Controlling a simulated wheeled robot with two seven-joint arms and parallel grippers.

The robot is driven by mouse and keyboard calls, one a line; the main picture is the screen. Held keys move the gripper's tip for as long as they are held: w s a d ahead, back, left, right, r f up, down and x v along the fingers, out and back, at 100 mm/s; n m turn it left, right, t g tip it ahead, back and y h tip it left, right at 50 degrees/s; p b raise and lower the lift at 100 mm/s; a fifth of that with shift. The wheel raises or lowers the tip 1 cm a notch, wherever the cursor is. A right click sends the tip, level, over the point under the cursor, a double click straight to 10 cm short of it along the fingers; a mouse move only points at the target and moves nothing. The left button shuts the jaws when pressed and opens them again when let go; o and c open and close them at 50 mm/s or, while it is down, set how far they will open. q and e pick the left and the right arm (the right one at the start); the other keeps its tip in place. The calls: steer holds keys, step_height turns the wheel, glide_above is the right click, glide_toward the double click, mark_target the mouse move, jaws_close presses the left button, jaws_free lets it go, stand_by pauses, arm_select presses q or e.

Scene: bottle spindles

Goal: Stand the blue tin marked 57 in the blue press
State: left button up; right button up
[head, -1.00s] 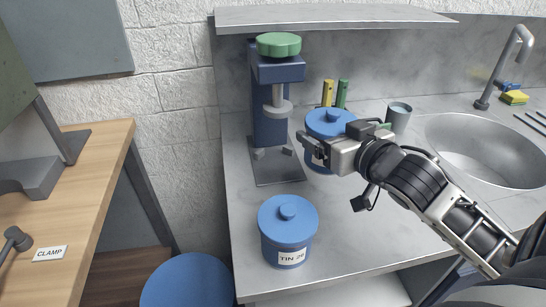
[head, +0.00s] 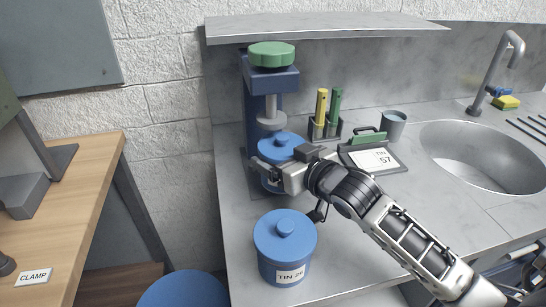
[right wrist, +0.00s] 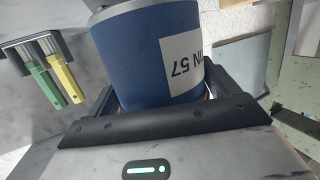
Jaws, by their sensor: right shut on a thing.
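The blue tin marked 57 (head: 281,147) is upright at the blue press (head: 257,108), below its round grey pressing plate. My right gripper (head: 268,174) is shut on this tin from the front right. In the right wrist view the tin (right wrist: 135,58) sits between the two fingers, with its label reading "IN 57" upside down. The tin and gripper hide most of the press's base plate, so I cannot tell whether the tin rests on it. The press has a green knob (head: 271,54) on top. My left gripper is not in view.
A blue tin marked 26 (head: 284,248) stands on the counter in front. A shelf (head: 320,27) overhangs the press.

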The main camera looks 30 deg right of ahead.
steer(key=w, duration=0.1)
steer(key=w+f, duration=0.2)
steer(key=shift+w+a+f, duration=0.15)
steer(key=shift+w+a, duration=0.1)
steer(key=shift+f, duration=0.15)
steer(key=o, duration=1.2)
steer(key=shift+s, duration=0.1)
steer(key=shift+s+d, duration=0.1)
steer(key=shift+s, duration=0.3)
steer(key=v, duration=1.1)
steer(key=shift+b, duration=0.35)
steer(key=shift+s, duration=0.1)
